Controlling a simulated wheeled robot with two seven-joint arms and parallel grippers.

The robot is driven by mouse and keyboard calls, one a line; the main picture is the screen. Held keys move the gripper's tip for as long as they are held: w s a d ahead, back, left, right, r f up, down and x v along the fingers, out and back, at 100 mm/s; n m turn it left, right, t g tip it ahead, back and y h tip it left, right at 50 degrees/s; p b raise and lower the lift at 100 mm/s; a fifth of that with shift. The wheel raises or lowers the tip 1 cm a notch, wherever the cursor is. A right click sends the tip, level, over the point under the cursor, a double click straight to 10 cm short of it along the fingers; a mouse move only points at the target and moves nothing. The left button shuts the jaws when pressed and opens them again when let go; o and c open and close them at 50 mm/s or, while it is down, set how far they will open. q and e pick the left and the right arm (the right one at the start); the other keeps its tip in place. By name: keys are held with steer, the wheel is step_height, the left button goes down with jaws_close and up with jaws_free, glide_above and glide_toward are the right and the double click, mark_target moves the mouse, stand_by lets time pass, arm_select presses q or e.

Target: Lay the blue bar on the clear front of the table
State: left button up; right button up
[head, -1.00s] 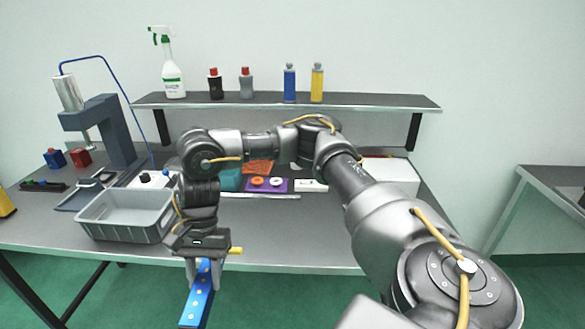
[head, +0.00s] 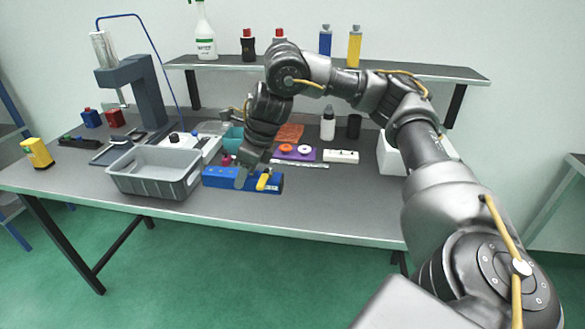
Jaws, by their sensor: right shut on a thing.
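The blue bar (head: 222,179) lies crosswise and roughly level over the front part of the grey table (head: 330,215), just right of the grey bin. My right gripper (head: 254,181) reaches down from above and is shut on the bar, near its middle and right part. The bar is at or very close to the tabletop; I cannot tell whether it touches. Its left end is close to the bin's right wall. My left gripper is not in view.
The grey bin (head: 155,188) stands left of the bar. Behind are a purple plate (head: 296,154) with two rings, a white block (head: 341,157) and an orange mat (head: 290,133). The table front right of the bar is clear. A shelf (head: 400,73) with bottles runs along the back.

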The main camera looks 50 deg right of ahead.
steer(key=w+d+f, duration=0.1)
steer(key=d+f, duration=0.1)
steer(key=d, duration=0.1)
steer(key=w+d+f, duration=0.2)
steer(key=d+f, duration=0.1)
steer(key=d, duration=0.1)
steer(key=w+d+f, duration=0.1)
steer(key=d+f, duration=0.2)
steer(key=d, duration=0.1)
steer(key=shift+w+b, duration=0.3)
steer(key=shift+w+d+f, duration=0.15)
steer(key=shift+d+f, duration=0.25)
steer(key=shift+f, duration=0.1)
steer(key=f, duration=0.1)
steer(key=f+p, duration=0.1)
steer(key=f, duration=0.1)
steer(key=shift+w+d, duration=0.1)
steer(key=shift+d, duration=0.2)
steer(key=shift+f, duration=0.4)
steer(key=shift+f, duration=0.1)
steer(key=o, duration=1.1)
